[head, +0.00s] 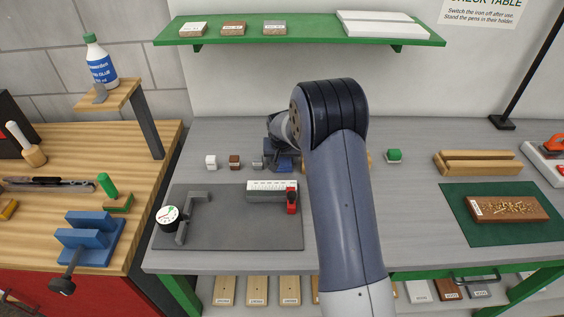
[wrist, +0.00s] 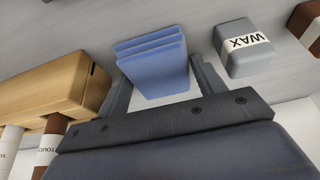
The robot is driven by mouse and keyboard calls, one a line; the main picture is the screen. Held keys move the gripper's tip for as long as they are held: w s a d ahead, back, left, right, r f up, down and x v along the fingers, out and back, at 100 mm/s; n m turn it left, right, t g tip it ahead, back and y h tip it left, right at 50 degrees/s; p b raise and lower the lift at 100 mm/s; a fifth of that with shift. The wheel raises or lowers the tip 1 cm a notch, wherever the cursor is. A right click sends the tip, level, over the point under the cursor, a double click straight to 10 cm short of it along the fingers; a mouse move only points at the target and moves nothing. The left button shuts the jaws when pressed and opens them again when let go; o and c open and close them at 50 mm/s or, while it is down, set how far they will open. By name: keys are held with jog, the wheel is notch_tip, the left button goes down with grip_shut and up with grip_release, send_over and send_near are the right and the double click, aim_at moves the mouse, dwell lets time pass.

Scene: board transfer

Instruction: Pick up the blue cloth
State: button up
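The blue cloth (wrist: 150,62) is folded in layers and lies on the grey bench top. In the wrist view it shows between the two fingers of my gripper (wrist: 162,80). The gripper is open, with a finger on each side of the cloth; I cannot tell whether either touches it. In the head view the blue cloth (head: 284,164) is partly hidden below my gripper and arm.
A grey WAX block (wrist: 245,48) sits close beside the right finger, with a brown block (head: 235,162) and a white block (head: 211,162) further left in the head view. A wooden holder (wrist: 55,90) with pens stands on the cloth's other side.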

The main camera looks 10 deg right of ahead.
aim_at(282, 160)
jog(key=c, duration=0.6)
jog(key=shift+r+p, duration=0.2)
jog(key=shift+p, duration=0.15)
notch_tip(282, 160, up, 10)
jog(key=shift+b, duration=1.05)
jog(key=o, duration=0.5)
jog(key=c, duration=0.4)
